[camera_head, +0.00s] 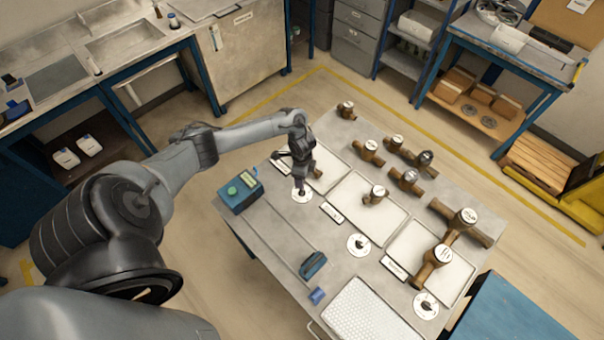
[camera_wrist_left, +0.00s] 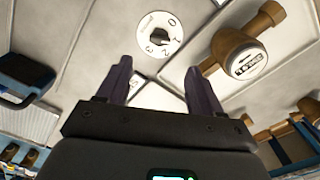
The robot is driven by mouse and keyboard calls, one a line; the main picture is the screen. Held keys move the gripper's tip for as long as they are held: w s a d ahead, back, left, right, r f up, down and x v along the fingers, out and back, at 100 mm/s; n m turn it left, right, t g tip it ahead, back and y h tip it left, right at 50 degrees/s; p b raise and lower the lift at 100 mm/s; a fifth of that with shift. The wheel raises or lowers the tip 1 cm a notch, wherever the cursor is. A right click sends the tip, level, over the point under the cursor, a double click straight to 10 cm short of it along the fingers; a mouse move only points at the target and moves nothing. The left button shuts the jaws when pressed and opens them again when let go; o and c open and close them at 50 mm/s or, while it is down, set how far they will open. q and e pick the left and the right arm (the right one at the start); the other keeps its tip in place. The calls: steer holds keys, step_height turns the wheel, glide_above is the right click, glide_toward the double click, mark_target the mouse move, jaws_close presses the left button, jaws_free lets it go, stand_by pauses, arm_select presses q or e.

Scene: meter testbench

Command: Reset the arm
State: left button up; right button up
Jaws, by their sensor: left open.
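My left arm reaches in from the left in the head view. Its gripper (camera_head: 301,180) points down over the far left part of the table (camera_head: 268,250), above or beside a white round dial (camera_head: 303,195). In the left wrist view the gripper (camera_wrist_left: 160,82) is open, with nothing between its two dark fingers. Beyond the fingertips is a white dial (camera_wrist_left: 172,44) with numbers and a dark centre knob. A brass meter (camera_wrist_left: 232,45) lies to its right. Whether the fingers touch anything cannot be told. My right gripper is not in view.
Two more dials (camera_head: 359,245) (camera_head: 426,305) line the table. Several brass meters stand on and behind white trays (camera_head: 355,215). A teal box (camera_head: 240,190) sits at the left corner, a blue device (camera_head: 313,265) and a perforated white tray (camera_head: 370,315) nearer. The table's near left surface is mostly clear.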

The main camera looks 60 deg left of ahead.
arm_select(q)
steer(key=shift+r, duration=0.25)
